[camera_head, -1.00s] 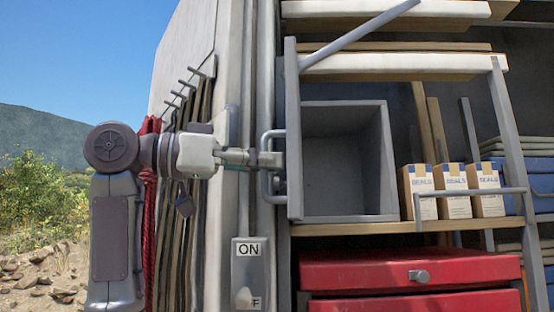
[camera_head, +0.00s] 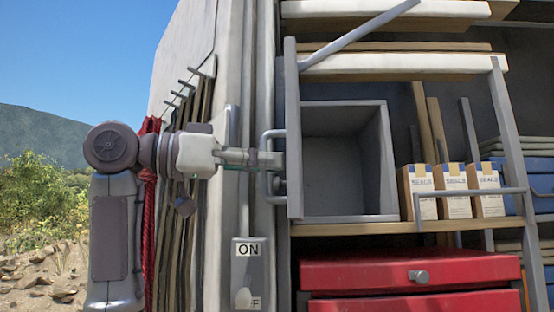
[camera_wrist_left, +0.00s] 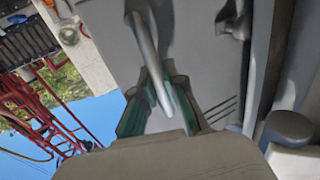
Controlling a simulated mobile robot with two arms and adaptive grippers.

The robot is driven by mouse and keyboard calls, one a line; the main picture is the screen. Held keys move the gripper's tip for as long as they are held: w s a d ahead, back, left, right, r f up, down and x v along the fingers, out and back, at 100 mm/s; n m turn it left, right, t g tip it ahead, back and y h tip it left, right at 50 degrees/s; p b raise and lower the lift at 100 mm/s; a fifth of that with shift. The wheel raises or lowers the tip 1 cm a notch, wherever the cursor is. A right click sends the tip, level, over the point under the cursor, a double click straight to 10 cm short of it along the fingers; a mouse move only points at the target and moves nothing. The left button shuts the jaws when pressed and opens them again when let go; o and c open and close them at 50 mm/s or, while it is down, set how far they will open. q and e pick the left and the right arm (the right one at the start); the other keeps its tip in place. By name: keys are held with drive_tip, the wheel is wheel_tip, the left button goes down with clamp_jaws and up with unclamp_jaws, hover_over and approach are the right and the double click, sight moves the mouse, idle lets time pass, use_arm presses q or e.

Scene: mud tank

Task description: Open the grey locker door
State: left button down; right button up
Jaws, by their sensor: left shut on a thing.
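The grey locker (camera_head: 345,160) stands on a wooden shelf, and its inside shows empty. Its grey door (camera_head: 293,135) is swung wide open and shows nearly edge-on at the locker's left side. My left gripper (camera_head: 268,160) reaches in from the left and is shut on the door handle (camera_head: 267,190), a grey bar on the door's outer face. In the left wrist view the bar of the handle (camera_wrist_left: 148,50) runs between the green-lined fingers (camera_wrist_left: 157,97), in front of the door face (camera_wrist_left: 205,60). My right gripper is not in view.
Several small boxes (camera_head: 455,190) stand right of the locker. A red drawer cabinet (camera_head: 400,270) is below. An ON/OFF switch box (camera_head: 247,275) is under my left gripper. A diagonal grey bar (camera_head: 358,35) crosses above the locker. Red rope (camera_head: 149,220) hangs near my left arm.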

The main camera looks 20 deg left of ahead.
use_arm(q)
drive_tip(key=c, duration=1.6)
unclamp_jaws()
drive_tip(key=shift+a+r, duration=0.35)
drive_tip(key=shift+a, duration=0.2)
drive_tip(key=shift+o, duration=1.2)
drive_tip(key=shift+a, duration=0.3)
drive_tip(key=shift+o, duration=0.8)
drive_tip(key=shift+s+a+f+t, duration=0.1)
drive_tip(key=shift+a+f+t, duration=0.05)
drive_tip(key=shift+a, duration=0.3)
drive_tip(key=shift+s+a+f+t, duration=0.1)
drive_tip(key=shift+a+t, duration=0.05)
drive_tip(key=shift+a, duration=0.25)
drive_tip(key=shift+w+d+f, duration=0.15)
drive_tip(key=shift+w+d, duration=0.15)
drive_tip(key=shift+d, duration=0.2)
drive_tip(key=v, duration=1.2)
drive_tip(key=shift+w+a, duration=0.1)
drive_tip(key=shift+w, duration=0.05)
drive_tip(key=shift+c, duration=0.2)
